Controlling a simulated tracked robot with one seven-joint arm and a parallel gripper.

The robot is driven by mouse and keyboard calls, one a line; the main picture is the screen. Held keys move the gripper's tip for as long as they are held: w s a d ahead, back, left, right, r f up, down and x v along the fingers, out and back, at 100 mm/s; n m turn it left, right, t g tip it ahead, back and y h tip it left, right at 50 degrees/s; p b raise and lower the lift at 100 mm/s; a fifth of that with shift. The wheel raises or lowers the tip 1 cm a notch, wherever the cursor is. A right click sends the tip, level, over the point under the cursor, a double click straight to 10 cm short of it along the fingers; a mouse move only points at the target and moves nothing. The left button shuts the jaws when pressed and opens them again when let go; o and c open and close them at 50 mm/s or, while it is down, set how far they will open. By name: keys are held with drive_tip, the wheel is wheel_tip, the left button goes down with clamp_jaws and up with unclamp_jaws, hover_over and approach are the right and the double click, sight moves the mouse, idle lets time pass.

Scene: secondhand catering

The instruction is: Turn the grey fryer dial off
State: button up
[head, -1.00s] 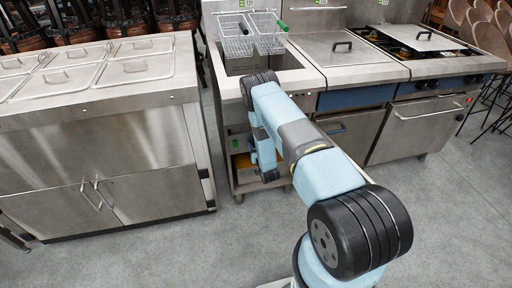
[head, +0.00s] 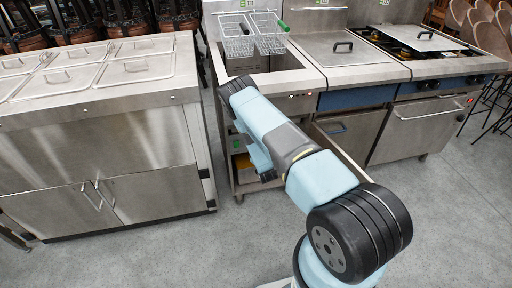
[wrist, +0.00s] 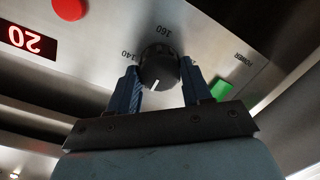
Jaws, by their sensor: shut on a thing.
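The dark grey fryer dial (wrist: 159,68) with a white pointer mark shows in the wrist view, on a steel panel. The pointer mark faces the gripper side, away from the 160. In the head view the fryer (head: 300,82) stands beyond my arm, which hides the dial and gripper.
A red round button (wrist: 69,8), a lit display (wrist: 31,41) and a green switch (wrist: 221,90) marked POWER sit on the panel near the dial. Two wire baskets (head: 238,46) rest over the fryer. A steel counter (head: 110,140) stands left. The grey floor in front is clear.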

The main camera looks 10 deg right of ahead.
drive_tip(key=shift+a+f, duration=0.1)
idle(0.4)
drive_tip(key=o, duration=1.1)
drive_tip(key=shift+c, duration=0.2)
drive_tip(key=s+r, duration=0.1)
drive_tip(key=s, duration=1.2)
drive_tip(key=shift+s, duration=0.4)
